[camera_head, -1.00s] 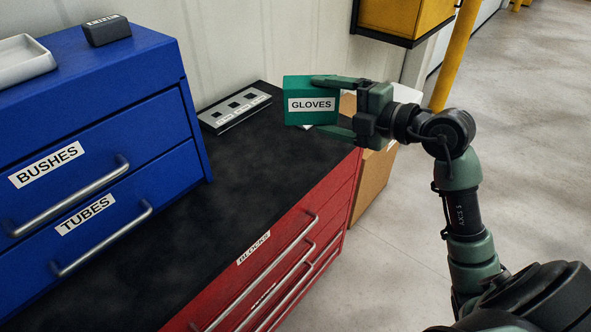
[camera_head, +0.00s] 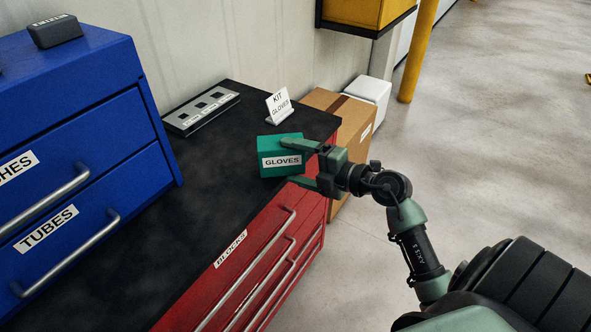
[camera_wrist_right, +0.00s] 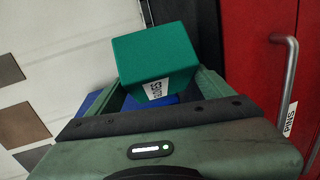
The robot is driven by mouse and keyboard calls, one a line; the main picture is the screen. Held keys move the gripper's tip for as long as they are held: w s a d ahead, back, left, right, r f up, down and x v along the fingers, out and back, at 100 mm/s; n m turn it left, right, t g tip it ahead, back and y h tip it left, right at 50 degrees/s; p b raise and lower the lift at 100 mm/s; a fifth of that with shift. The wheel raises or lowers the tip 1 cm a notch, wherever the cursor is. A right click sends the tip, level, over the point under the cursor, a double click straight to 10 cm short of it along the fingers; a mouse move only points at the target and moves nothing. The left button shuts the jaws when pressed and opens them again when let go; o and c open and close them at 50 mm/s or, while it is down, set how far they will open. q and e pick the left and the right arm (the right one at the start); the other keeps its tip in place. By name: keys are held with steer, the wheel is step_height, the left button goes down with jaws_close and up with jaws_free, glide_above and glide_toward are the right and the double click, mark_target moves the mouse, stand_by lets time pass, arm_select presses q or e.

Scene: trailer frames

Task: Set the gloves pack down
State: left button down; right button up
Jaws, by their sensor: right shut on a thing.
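The gloves pack (camera_head: 281,148) is a green box with a white GLOVES label. My right gripper (camera_head: 294,162) is shut on it, with one finger along its top right side and the other low at its right. The pack is at the black top (camera_head: 215,170) of the red drawer cabinet, near the front edge; I cannot tell whether it touches the surface. In the right wrist view the pack (camera_wrist_right: 155,52) sits between the fingers (camera_wrist_right: 160,95). A white KIT GLOVES sign (camera_head: 279,104) stands just behind it. My left gripper is not in view.
A grey strip with dark square slots (camera_head: 201,108) lies at the back of the top. A blue drawer cabinet (camera_head: 95,95) stands at the left. A cardboard box (camera_head: 355,118) and white bin (camera_head: 371,92) stand beyond the right end. The black top's front left is clear.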

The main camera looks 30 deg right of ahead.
step_height(320, 180, down, 2)
steer(key=shift+f, duration=0.1)
steer(key=o, duration=1.9)
steer(key=shift+o, duration=0.2)
steer(key=b+v, duration=0.1)
steer(key=v, duration=1.1)
steer(key=shift+b, duration=0.3)
